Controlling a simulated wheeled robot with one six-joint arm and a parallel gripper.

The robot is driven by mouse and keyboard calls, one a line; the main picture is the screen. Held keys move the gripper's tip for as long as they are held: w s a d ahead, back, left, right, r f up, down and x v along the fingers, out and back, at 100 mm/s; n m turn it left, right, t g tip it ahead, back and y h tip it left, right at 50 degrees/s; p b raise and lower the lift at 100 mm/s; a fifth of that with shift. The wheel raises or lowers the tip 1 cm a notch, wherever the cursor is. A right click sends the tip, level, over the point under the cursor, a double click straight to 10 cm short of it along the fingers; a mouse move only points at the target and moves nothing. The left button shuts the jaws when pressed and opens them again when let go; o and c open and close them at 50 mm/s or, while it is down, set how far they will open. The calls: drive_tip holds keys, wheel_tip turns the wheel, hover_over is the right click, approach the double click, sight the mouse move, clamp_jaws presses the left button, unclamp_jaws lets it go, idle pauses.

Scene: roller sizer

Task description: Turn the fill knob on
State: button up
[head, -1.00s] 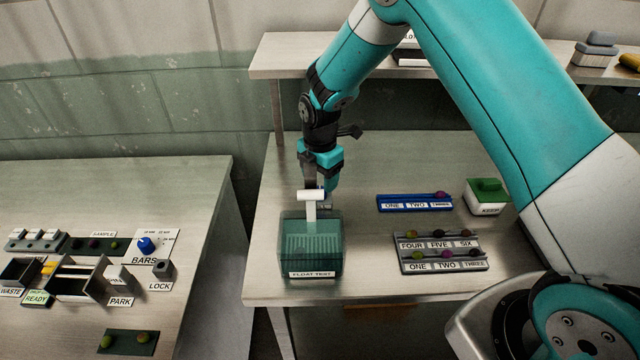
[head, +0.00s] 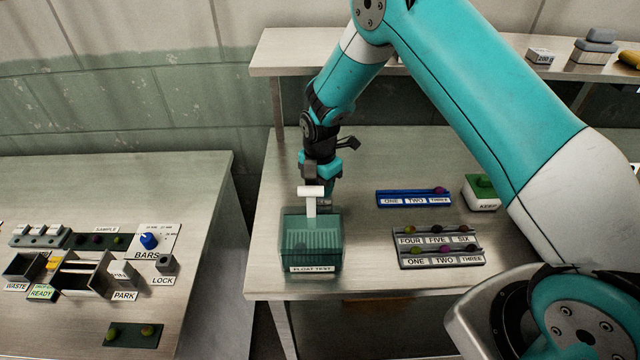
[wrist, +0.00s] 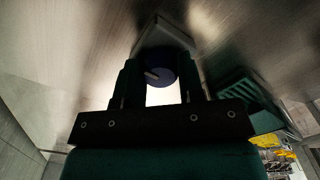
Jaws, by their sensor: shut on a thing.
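The fill knob (wrist: 161,66) is a round, dark blue knob with a pale pointer mark, seen between my gripper's two fingers in the wrist view. My gripper (wrist: 160,85) is shut on it. In the head view my gripper (head: 323,197) points down just behind the clear green tank (head: 312,255) labelled FLOAT TEST. A white spout (head: 311,193) stands over the tank in front of my gripper. The knob is hidden in the head view by my gripper and the spout.
Right of the tank are a blue rack (head: 413,198), a grey rack (head: 438,249) with small coloured pieces, and a green-topped box (head: 482,192). A shelf (head: 290,52) runs behind. The left table (head: 195,200) holds a separate blue BARS knob (head: 149,241) and bins.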

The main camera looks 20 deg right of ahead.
drive_tip(key=m+b, duration=0.2)
drive_tip(key=m, duration=0.2)
drive_tip(key=shift+f, duration=0.1)
drive_tip(key=m+b, duration=0.1)
drive_tip(key=m, duration=0.4)
drive_tip(key=shift+b, duration=0.35)
drive_tip(key=m+b, duration=0.1)
drive_tip(key=m, duration=0.3)
drive_tip(key=shift+m, duration=0.3)
drive_tip(key=shift+m+b, duration=0.4)
drive_tip(key=shift+m, duration=1.8)
drive_tip(key=o, duration=0.9)
drive_tip(key=shift+r, duration=0.25)
